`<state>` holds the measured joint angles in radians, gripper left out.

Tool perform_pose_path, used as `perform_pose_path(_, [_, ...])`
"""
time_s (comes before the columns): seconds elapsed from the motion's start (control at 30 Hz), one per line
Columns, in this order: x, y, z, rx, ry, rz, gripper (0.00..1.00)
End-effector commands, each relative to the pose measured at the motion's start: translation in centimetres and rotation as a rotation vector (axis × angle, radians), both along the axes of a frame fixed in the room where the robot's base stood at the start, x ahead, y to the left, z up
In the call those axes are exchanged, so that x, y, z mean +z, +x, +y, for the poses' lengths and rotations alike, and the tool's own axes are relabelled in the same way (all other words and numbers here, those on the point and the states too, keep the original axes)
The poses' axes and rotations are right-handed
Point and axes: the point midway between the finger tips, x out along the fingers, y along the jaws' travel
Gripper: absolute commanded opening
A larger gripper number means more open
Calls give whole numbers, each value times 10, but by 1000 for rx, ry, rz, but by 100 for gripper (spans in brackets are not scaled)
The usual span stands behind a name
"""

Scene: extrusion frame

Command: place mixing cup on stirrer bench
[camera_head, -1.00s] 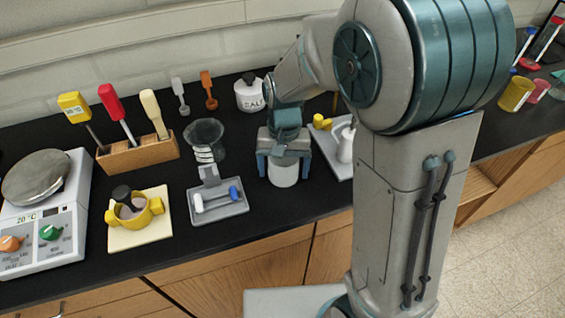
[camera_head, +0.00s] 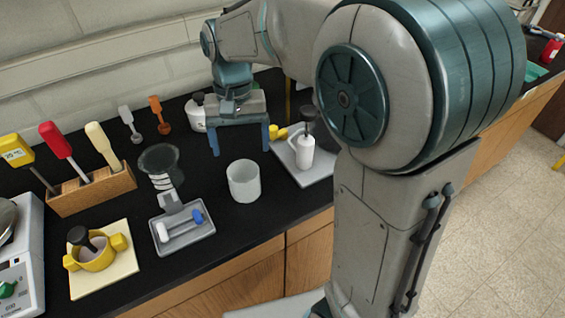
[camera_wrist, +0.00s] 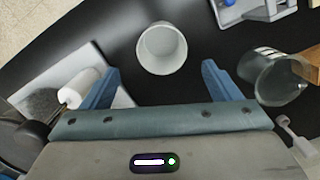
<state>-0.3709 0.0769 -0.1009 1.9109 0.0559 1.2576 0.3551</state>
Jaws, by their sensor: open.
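A white, round mixing cup (camera_head: 243,181) stands upright on the black stirrer bench (camera_head: 262,222), between a grey tray with stir bars and a grey tray with a white bottle. In the wrist view the cup (camera_wrist: 162,48) is open at the top and looks empty. My gripper (camera_head: 240,142) is open, with blue fingers spread, raised behind the cup and apart from it. In the wrist view the gripper (camera_wrist: 158,82) has nothing between its fingers, and the cup lies beyond the fingertips.
The grey stir-bar tray (camera_head: 190,238) and a dark glass beaker (camera_head: 158,160) stand left of the cup. A grey tray (camera_head: 312,174) with a white bottle (camera_head: 304,154) stands right.

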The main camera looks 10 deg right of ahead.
Motion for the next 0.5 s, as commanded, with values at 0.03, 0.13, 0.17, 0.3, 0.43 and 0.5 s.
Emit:
perform_pose_path(0.03, [2, -4, -6, -1, 6, -14, 83])
perform_pose_path(0.13, [7, -19, -25, 7, 20, -57, 83])
perform_pose_path(0.17, [8, -25, -32, 10, 25, -75, 83])
perform_pose_path(0.3, [8, -60, -64, 37, 33, -174, 83])
perform_pose_path(0.43, [2, -91, -88, 65, 24, -263, 83])
perform_pose_path(0.5, [-2, -106, -97, 77, 13, -304, 83])
